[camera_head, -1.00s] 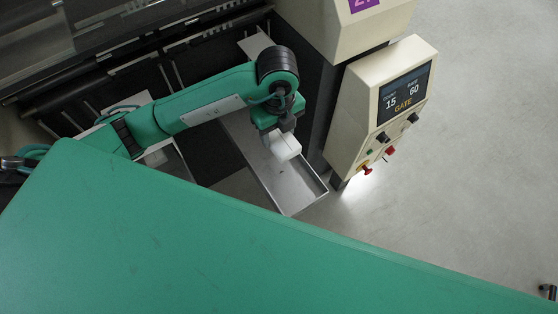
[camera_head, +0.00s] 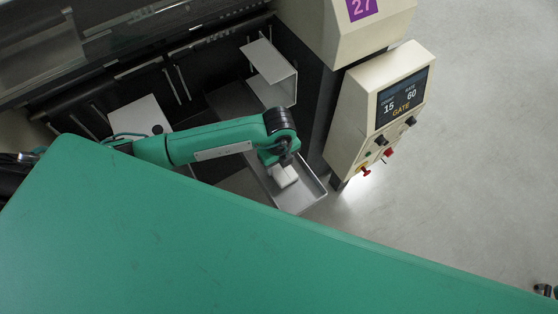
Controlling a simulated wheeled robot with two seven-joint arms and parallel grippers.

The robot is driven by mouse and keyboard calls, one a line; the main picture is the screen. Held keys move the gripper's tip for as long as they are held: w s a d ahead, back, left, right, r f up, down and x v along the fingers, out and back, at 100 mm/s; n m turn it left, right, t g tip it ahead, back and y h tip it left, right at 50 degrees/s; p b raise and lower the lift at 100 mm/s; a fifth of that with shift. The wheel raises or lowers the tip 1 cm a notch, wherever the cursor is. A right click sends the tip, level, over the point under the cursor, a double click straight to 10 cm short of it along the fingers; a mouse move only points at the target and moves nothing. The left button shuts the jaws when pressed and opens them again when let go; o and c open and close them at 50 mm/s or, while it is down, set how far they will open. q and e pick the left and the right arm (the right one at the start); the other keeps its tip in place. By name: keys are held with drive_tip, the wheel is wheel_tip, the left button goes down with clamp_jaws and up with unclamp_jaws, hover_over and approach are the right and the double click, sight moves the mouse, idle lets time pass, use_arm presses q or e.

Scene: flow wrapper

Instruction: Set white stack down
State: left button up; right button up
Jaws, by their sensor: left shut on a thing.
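The white stack (camera_head: 285,176) is a small white block low over the right part of a grey metal tray (camera_head: 311,197). My left gripper (camera_head: 284,164) is shut on it from above. I cannot tell whether the stack touches the tray floor. The gripper's fingers are mostly hidden by the dark wrist. At the lower right edge, a small dark and silver part may belong to my right arm; the right gripper cannot be made out.
A beige control box (camera_head: 380,110) with a screen, knobs and a red button stands right of the tray. A metal chute (camera_head: 273,66) stands behind it. A large green surface (camera_head: 200,235) fills the foreground. Clear grey floor (camera_head: 480,120) lies to the right.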

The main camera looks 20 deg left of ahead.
sight(279, 165)
use_arm(q)
drive_tip(key=shift+f, duration=0.1)
drive_tip(key=o, duration=0.5)
drive_tip(key=shift+f, duration=0.1)
drive_tip(key=o, duration=0.4)
drive_tip(key=shift+o, duration=0.2)
drive_tip(key=shift+r, duration=0.4)
wheel_tip(279, 165, up, 12)
drive_tip(key=b, duration=0.2)
drive_tip(key=shift+f, duration=0.15)
